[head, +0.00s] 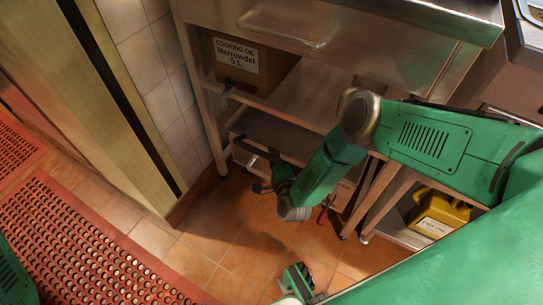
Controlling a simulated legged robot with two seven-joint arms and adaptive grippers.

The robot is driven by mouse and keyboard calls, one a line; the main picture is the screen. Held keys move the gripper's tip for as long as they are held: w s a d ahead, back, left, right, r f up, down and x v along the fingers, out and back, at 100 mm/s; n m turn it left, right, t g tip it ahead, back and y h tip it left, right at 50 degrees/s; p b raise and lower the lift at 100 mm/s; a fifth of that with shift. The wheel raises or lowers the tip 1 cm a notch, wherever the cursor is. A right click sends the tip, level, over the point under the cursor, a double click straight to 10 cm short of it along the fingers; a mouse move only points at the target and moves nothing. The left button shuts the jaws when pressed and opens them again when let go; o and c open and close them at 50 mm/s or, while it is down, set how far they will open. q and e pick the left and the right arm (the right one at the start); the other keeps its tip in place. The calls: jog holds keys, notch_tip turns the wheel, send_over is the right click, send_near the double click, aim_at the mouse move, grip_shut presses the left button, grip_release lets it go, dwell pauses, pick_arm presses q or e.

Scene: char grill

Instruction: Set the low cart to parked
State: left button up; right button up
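A low metal unit (280,133) that looks like the low cart sits under the steel counter, with a dark bar along its front left. Its lower right part is hidden behind my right arm. My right gripper (262,187) is small and dark, low in front of this unit, close to its front left edge. I cannot tell whether it touches the unit or whether its fingers are open or shut. My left gripper is not in view.
A cooking oil box (252,66) sits on the shelf above. A yellow fry oil container (438,214) stands on a low shelf at right. A tiled wall (160,80) and a red perforated mat (85,250) lie left.

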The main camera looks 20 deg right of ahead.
jog(key=o, duration=0.4)
jog(key=shift+s+a, duration=0.1)
jog(key=shift+d, duration=0.2)
jog(key=s, duration=0.4)
jog(key=s+a+r, duration=0.1)
jog(key=s, duration=0.6)
jog(key=shift+s+a+r, duration=0.3)
jog(key=shift+s+r, duration=0.05)
